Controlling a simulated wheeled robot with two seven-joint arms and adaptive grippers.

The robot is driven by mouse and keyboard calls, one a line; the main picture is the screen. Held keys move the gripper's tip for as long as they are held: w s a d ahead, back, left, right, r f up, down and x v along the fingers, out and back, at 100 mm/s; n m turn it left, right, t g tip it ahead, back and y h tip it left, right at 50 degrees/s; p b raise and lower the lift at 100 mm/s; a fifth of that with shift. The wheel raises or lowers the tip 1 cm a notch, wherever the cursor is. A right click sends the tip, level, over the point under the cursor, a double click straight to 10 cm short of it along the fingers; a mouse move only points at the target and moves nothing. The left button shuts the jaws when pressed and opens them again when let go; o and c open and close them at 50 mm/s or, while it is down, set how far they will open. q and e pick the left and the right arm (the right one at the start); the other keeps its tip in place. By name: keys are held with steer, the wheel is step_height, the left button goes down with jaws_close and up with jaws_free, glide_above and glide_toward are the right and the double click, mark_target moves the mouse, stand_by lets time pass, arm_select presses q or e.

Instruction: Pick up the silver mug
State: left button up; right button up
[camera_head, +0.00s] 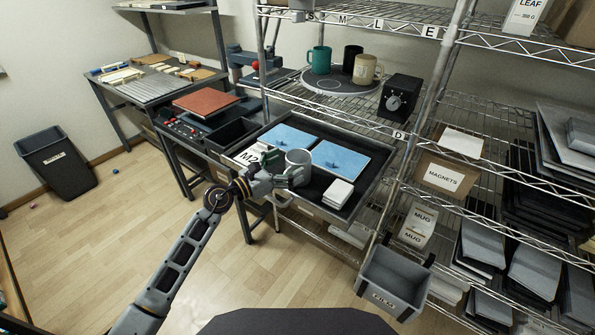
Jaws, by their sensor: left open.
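The silver mug (298,166) stands upright in the black tray (345,207), in front of two blue sheets (341,160). My left arm reaches in from the lower left. My left gripper (289,177) is open at the mug's left front side, very close to it. Part of the mug's lower body is behind the gripper, and I cannot tell whether they touch. My right gripper is not in view.
A white stack (337,194) lies in the tray to the mug's right. Green, black and tan mugs (367,70) stand on a round plate on the rack shelf behind. A grey bin (393,283) hangs at the front right. A red-topped press (207,101) is at the left.

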mark_target(288, 165)
arm_select(q)
steer(key=shift+x, duration=1.65)
steer(key=shift+d, duration=0.1)
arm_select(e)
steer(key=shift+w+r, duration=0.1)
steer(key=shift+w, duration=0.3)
arm_select(q)
steer(key=c, duration=1.3)
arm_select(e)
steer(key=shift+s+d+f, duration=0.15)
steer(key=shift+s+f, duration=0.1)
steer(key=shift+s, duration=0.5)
